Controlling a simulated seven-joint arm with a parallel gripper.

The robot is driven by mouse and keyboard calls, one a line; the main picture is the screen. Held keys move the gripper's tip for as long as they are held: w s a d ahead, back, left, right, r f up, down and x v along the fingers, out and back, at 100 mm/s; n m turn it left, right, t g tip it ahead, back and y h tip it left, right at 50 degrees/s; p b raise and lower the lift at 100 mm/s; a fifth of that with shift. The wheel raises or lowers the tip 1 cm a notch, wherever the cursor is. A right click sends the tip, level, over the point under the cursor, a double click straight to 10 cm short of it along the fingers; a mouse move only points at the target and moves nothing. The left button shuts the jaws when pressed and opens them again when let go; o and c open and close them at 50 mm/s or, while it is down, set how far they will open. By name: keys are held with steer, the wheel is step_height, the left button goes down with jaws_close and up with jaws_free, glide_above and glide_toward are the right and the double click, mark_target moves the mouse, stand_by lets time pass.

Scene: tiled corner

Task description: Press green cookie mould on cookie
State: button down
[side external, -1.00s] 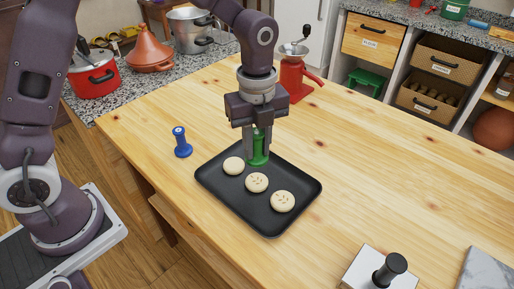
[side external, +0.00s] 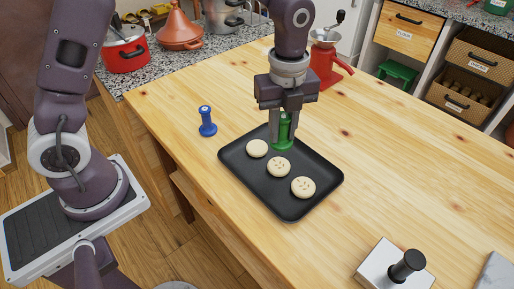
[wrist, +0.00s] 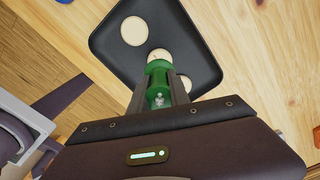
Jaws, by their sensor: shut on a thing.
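My gripper (side external: 283,128) is shut on the green cookie mould (side external: 285,137), which it holds upright at the far edge of the black tray (side external: 238,166). I cannot tell if the mould touches the tray. Three round pale cookies lie in a row on the tray: a plain-looking one (side external: 257,148) at the left, a marked middle one (side external: 278,167), and a marked right one (side external: 303,187). The mould is behind the row, apart from the cookies. In the wrist view the mould (wrist: 158,86) partly covers one cookie (wrist: 157,54); another (wrist: 134,31) shows fully.
A blue mould (side external: 207,122) stands on the wooden table (side external: 400,165) left of the tray. A red grinder (side external: 325,62) stands at the back. A metal block with a black knob (side external: 405,265) is at the front right. The table right of the tray is clear.

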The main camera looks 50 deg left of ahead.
steer(key=c, duration=1.9)
jaws_free()
jaws_close()
steer(key=a, duration=0.8)
steer(key=shift+f, duration=3)
steer(key=shift+f, duration=0.5)
step_height(320, 180, up, 7)
